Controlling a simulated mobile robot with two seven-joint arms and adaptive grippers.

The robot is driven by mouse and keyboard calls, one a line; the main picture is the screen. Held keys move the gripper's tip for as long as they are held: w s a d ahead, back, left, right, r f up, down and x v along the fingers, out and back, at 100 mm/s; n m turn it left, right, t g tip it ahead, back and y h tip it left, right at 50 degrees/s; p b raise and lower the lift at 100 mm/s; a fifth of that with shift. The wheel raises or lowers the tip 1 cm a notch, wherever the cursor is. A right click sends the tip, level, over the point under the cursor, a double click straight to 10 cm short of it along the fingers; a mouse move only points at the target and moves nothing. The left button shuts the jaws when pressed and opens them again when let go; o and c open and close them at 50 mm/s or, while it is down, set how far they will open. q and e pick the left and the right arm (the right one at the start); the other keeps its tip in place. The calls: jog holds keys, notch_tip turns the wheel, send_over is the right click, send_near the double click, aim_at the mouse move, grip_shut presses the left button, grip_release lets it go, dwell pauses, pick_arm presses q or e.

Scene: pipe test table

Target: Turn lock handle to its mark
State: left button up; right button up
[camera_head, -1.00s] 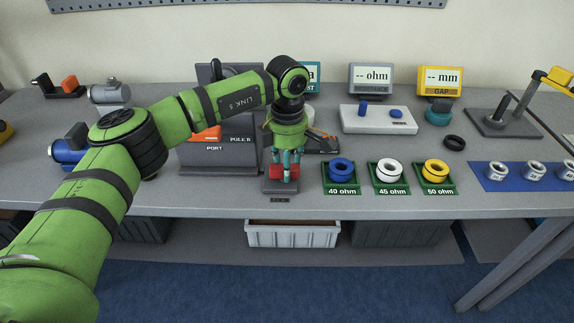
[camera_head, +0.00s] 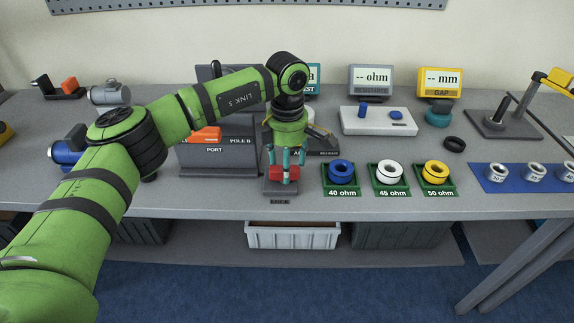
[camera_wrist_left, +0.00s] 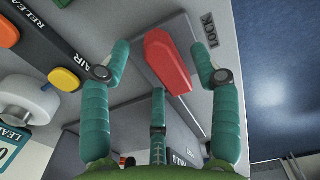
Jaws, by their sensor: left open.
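The red lock handle (camera_head: 284,174) sits on a grey block near the table's front edge, with a LOCK label on the front side. In the wrist view the handle (camera_wrist_left: 168,62) lies diagonally near the LOCK label (camera_wrist_left: 209,34). My left gripper (camera_head: 286,162) is over the handle, pointing down. In the wrist view its open teal fingers (camera_wrist_left: 163,62) stand either side of the handle, with visible gaps; a third finger is below it. No separate mark for the handle can be made out. My right gripper is not in view.
The grey PORT and POLE B panel (camera_head: 216,160) stands left of the gripper. Green trays with blue (camera_head: 342,171), white (camera_head: 389,170) and yellow (camera_head: 436,171) rings stand to the right.

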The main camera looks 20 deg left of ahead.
pick_arm(q)
notch_tip(320, 180, up, 11)
dwell(0.3)
